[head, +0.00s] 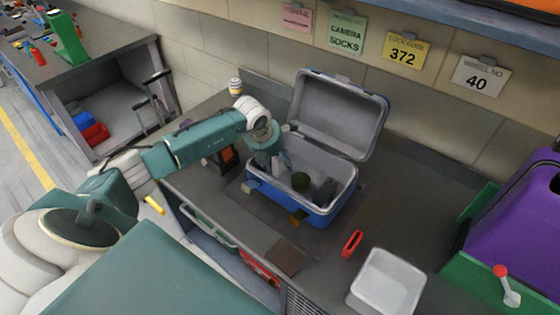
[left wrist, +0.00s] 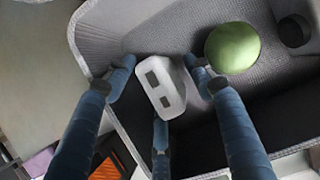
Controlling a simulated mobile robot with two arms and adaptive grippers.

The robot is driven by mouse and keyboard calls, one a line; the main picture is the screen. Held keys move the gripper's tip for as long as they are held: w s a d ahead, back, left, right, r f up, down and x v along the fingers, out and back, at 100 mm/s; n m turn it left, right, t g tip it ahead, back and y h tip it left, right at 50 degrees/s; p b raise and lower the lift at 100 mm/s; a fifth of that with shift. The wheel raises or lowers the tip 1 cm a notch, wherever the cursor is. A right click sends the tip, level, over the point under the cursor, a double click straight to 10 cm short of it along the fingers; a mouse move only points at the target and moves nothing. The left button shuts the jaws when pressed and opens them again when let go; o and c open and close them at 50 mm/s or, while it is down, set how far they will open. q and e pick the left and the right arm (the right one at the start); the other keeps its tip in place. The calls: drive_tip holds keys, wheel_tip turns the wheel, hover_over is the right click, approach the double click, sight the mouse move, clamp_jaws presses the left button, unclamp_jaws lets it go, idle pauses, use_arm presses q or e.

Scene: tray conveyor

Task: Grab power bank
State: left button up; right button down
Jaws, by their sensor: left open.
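A white power bank (left wrist: 160,86) with two dark ports stands inside an open case in the left wrist view. The case (head: 318,215) is blue outside with a grey lining, and its lid is raised. My left gripper (head: 270,158) reaches down into the left part of the case. In the left wrist view the left gripper (left wrist: 160,80) is open, with its blue fingers spread around the power bank. The right finger is close beside the power bank; I cannot tell if it touches. In the head view my gripper largely hides the power bank. My right gripper is not in view.
A green ball (left wrist: 232,48) is close right of the fingers, with a dark object (left wrist: 294,30) beyond it. The case walls are near. On the bench are a red item (head: 352,243) and a white bin (head: 388,284). A purple case (head: 515,225) stands at right.

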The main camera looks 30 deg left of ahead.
use_arm(q)
drive_tip(key=shift+c, duration=0.3)
drive_tip(key=c, duration=0.9)
drive_tip(key=shift+r, duration=0.1)
clamp_jaws()
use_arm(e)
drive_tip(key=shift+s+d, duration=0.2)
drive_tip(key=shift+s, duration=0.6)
